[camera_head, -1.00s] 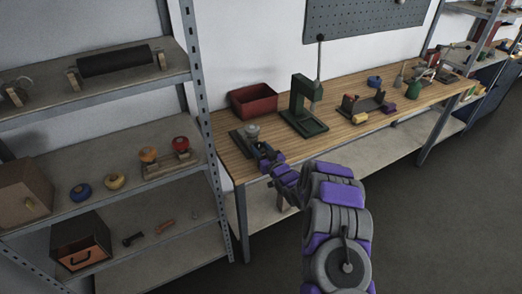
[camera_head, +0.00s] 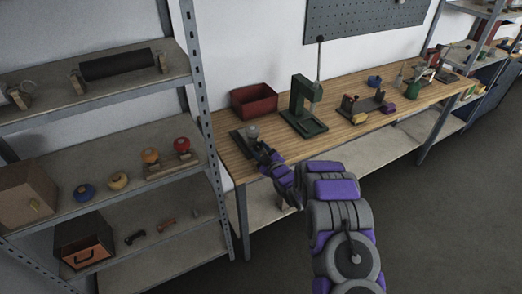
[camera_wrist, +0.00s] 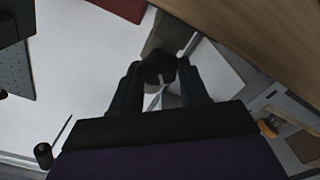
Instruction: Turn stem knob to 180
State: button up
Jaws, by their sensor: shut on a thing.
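A small grey rounded knob (camera_head: 253,131) stands on a dark flat base (camera_head: 238,141) at the left end of the wooden workbench. My gripper (camera_head: 265,154) is at its near side, reaching in low from the front. In the wrist view my two dark fingers (camera_wrist: 160,85) are closed on a dark rounded piece, the knob (camera_wrist: 158,64). The knob's angle and any marking on it cannot be read. My wrist hides part of the base.
A red bin (camera_head: 254,101) stands behind the knob, and a green arbor press (camera_head: 304,105) to its right. A metal shelf (camera_head: 206,110) with coloured knobs and a wooden box rises close on the left. Open floor lies to the right.

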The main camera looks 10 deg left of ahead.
jog(key=n, duration=0.2)
jog(key=n+b, duration=0.1)
jog(key=n, duration=0.1)
jog(key=shift+s+f+b, duration=0.1)
jog(key=shift+f+b, duration=0.2)
jog(key=n+b, duration=0.1)
jog(key=n, duration=0.1)
jog(key=n+b, duration=0.2)
jog(key=shift+a+f+n, duration=0.1)
jog(key=shift+f+n, duration=0.1)
jog(key=shift+n, duration=0.1)
jog(key=n+b, duration=0.1)
jog(key=n, duration=0.2)
jog(key=shift+s+n, duration=0.1)
jog(key=shift+n, duration=0.2)
jog(key=n, duration=0.6)
jog(key=shift+f, duration=0.1)
jog(key=n, duration=0.3)
jog(key=shift+n, duration=0.4)
jog(key=n, duration=0.6)
jog(key=shift+w+d, duration=0.2)
jog(key=shift+n, duration=0.3)
